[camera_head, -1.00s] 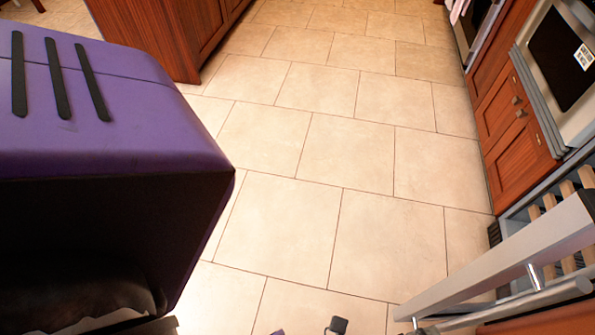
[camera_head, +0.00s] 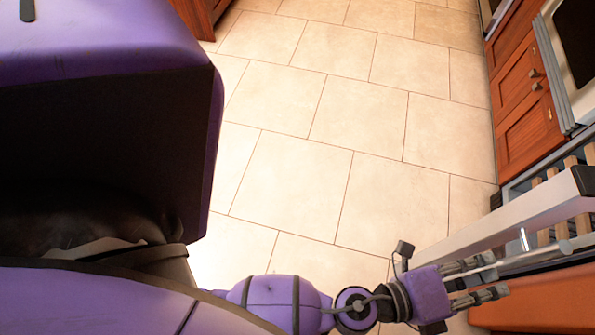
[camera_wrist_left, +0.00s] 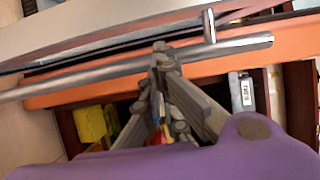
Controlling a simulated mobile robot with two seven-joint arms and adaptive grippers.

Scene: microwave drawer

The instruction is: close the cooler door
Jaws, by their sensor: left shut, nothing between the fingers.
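The cooler door (camera_head: 520,217), a silver frame with a round bar handle (camera_head: 520,262), stands open at the lower right of the head view. The wooden slats of the cooler's racks (camera_head: 572,178) show behind it. My left gripper (camera_head: 498,277) is at the handle side of the door, its fingers pointing right, close to the bar. In the left wrist view the gripper (camera_wrist_left: 160,50) has its fingertips together, overlapping the silver bar (camera_wrist_left: 90,80). Whether they touch it I cannot tell. Nothing is held. My right gripper is out of view.
An orange-brown wooden panel (camera_head: 535,312) lies below the door. In the left wrist view a compartment under it holds a yellow item (camera_wrist_left: 90,124) and a grey-white one (camera_wrist_left: 241,92). Cabinets (camera_head: 525,100) line the right side. The tiled floor (camera_head: 290,180) is clear.

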